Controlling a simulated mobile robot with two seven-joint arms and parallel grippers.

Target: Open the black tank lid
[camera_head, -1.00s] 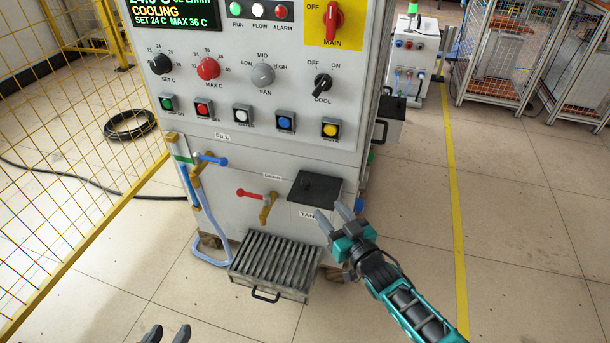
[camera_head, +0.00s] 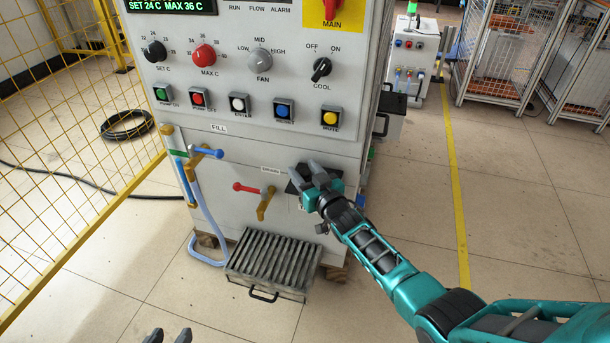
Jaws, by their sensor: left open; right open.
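The black tank lid (camera_head: 293,186) is on the lower right of the white machine's front, under the control panel. Most of it is hidden behind my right gripper (camera_head: 304,170). The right gripper is open, with its two grey fingers pointing up over the lid. I cannot tell whether the fingers touch the lid or its knob, which is hidden. My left gripper (camera_head: 168,337) shows only as two separated dark fingertips at the bottom edge, open and empty, far from the lid.
A red-handled valve (camera_head: 248,188) is just left of the lid, and a blue-handled valve (camera_head: 208,152) is further left. A slatted metal tray (camera_head: 272,263) stands below. A yellow mesh fence (camera_head: 70,130) is at the left.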

